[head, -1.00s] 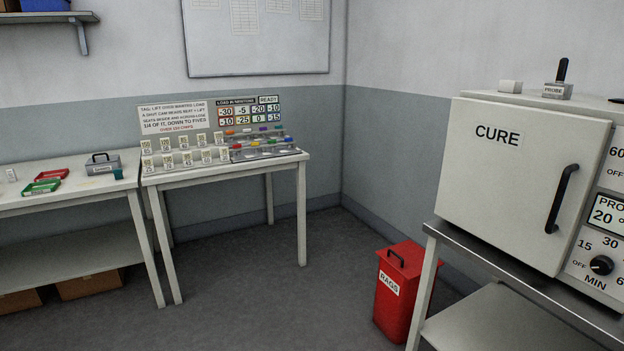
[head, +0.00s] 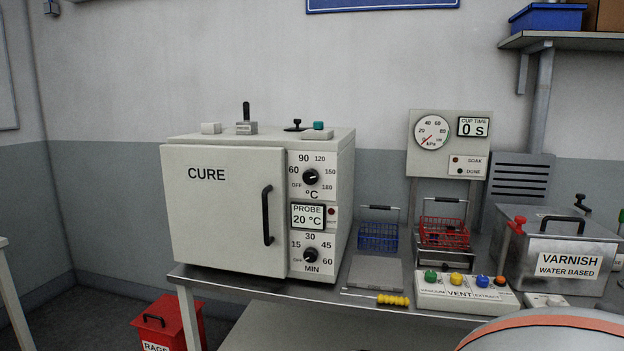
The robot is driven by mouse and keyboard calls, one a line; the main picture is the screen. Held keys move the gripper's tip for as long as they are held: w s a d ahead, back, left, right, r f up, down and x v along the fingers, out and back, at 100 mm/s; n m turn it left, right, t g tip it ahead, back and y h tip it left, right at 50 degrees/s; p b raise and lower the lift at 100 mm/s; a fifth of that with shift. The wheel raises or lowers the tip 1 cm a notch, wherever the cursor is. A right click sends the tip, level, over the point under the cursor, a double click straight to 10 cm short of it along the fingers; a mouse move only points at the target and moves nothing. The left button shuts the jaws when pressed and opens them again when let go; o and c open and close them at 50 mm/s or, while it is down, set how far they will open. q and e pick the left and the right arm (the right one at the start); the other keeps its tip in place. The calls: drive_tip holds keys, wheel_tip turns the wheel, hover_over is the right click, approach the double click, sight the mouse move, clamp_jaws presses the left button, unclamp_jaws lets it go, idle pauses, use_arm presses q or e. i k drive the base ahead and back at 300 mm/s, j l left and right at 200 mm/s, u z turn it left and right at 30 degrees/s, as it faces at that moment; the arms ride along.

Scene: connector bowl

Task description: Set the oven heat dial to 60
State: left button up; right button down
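The white oven (head: 223,210), marked CURE, stands on a metal bench, its door shut with a black vertical handle (head: 267,215). Its heat dial (head: 310,177) is a black knob at the top of the right-hand panel, ringed by OFF, 60, 90, 120, 150 and 180 and marked °C. Its pointer is too small to read surely. The probe display (head: 307,216) below reads 20 °C. A second black knob (head: 310,254), marked MIN, sits lower, with OFF, 15, 30, 45 and 60. Neither of my grippers is in view.
On the bench (head: 225,286), right of the oven, are a blue basket (head: 378,237), a red basket (head: 443,233), a button box (head: 465,292) and a varnish tank (head: 560,262). A yellow-handled tool (head: 392,299) lies in front. A red rags bin (head: 168,325) stands below left.

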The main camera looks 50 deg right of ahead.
sight(310, 177)
drive_tip(key=z, duration=1.5)
